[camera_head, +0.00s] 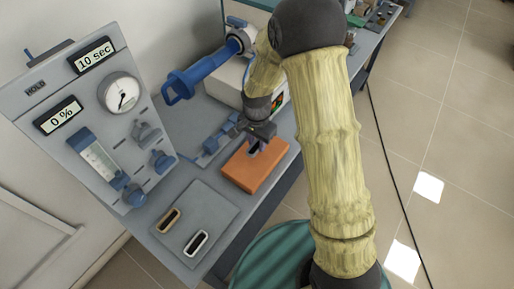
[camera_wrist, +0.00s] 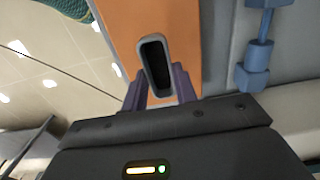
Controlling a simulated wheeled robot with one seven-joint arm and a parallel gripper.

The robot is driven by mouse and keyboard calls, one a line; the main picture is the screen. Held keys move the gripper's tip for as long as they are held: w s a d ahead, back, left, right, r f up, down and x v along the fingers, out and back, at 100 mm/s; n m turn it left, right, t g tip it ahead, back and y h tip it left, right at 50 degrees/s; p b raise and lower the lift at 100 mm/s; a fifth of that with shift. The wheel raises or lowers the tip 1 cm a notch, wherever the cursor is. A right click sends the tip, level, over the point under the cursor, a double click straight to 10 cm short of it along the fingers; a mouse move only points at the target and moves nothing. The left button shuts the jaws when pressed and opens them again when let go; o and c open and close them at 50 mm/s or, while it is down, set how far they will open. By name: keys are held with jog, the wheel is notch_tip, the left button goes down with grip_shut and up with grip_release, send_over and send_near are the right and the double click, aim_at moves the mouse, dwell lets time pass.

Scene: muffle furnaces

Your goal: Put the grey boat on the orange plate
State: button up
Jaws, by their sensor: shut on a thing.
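The grey boat (camera_wrist: 143,62), a small oblong dish with a dark hollow, is held between the two purple fingers of my gripper (camera_wrist: 158,84) in the wrist view. The orange plate (camera_wrist: 122,30) lies beneath and around it. In the head view my gripper (camera_head: 257,147) points down over the orange plate (camera_head: 245,177), near its far part. The boat is mostly hidden there by the gripper. I cannot tell whether the boat touches the plate or hangs just above it.
A grey plate (camera_head: 215,200) at the bench's near end bears a tan boat (camera_head: 169,220) and a white boat (camera_head: 196,243). A control panel (camera_head: 85,120) with dials stands at left. A furnace with a blue handle (camera_head: 205,75) stands behind. A blue fitting (camera_head: 212,145) lies left of the orange plate.

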aim_at(257, 148)
jog(key=shift+f, duration=1.85)
jog(key=shift+f, duration=0.1)
jog(key=o, duration=1)
jog(key=shift+c, duration=0.2)
notch_tip(257, 148, up, 12)
